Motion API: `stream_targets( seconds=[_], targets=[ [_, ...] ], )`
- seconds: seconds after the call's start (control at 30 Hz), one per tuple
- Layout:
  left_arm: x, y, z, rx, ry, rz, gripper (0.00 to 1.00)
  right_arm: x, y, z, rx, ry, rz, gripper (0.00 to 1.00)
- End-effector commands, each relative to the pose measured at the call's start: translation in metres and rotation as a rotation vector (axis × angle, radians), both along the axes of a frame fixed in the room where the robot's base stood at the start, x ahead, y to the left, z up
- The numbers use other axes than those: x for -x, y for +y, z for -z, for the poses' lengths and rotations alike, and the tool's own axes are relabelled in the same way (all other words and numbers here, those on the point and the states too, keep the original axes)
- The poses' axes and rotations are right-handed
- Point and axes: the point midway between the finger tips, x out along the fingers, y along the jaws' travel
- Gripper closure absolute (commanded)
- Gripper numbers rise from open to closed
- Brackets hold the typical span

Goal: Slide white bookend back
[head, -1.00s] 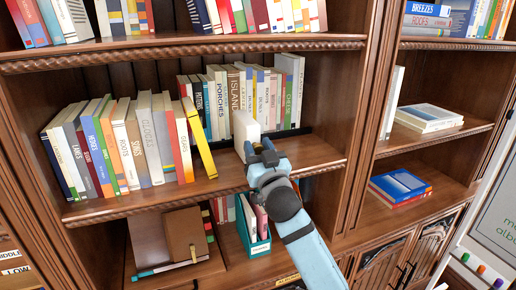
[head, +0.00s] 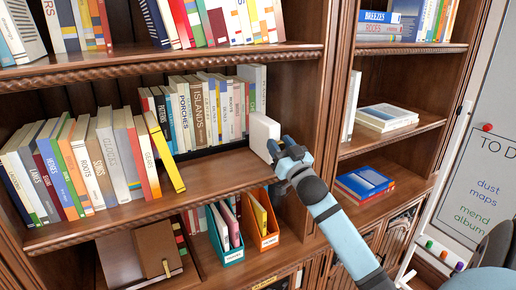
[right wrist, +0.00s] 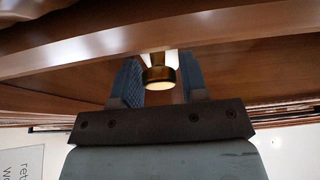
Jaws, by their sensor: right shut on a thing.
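The white bookend (head: 263,138) stands upright on the middle shelf (head: 212,178), near the right end of the back row of books (head: 198,112). My right gripper (head: 280,150) is at its right side, shut on it. In the right wrist view, a brass knob (right wrist: 159,77) sits between the two fingers, with a white surface (right wrist: 172,56) partly showing behind it. The gripper covers part of the bookend in the head view. My left gripper is not in view.
Leaning books (head: 90,165) fill the shelf's left front, with a yellow book (head: 164,153) nearest. Bare shelf lies between it and the bookend. A wooden upright (head: 318,110) bounds the shelf on the right. Teal (head: 226,243) and orange (head: 262,222) holders stand below.

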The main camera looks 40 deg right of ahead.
Motion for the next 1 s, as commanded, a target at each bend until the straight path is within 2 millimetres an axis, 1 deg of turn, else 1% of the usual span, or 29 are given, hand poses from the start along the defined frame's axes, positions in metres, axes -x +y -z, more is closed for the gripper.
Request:
stream_targets(
  seconds=[0.03,0.1,0.23,0.37,0.63,0.67,0.7,0.73,1.0],
  targets=[
    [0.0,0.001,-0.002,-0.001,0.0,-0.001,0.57,0.002,-0.009,-0.001,0.002,0.002,0.002,1.0],
    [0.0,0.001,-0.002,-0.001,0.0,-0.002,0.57,0.004,-0.017,-0.001,0.002,0.0,0.001,1.0],
    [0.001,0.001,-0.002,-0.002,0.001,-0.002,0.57,0.007,-0.027,-0.001,0.0,-0.001,0.0,1.0],
    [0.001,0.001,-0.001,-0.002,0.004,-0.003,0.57,0.007,-0.031,0.0,-0.001,-0.001,0.0,1.0],
    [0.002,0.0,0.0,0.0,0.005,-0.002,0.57,0.007,-0.031,0.0,-0.001,-0.001,0.0,1.0],
    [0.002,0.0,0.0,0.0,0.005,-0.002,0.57,0.007,-0.031,0.0,-0.001,-0.001,0.0,0.58],
    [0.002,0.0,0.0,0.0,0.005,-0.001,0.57,0.007,-0.031,0.0,-0.001,-0.001,0.0,0.48],
    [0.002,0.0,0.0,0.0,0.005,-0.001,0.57,0.007,-0.031,0.0,-0.001,-0.001,0.0,0.44],
    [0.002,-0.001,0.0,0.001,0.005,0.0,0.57,0.008,-0.03,0.001,-0.001,0.0,0.0,0.44]
  ],
)
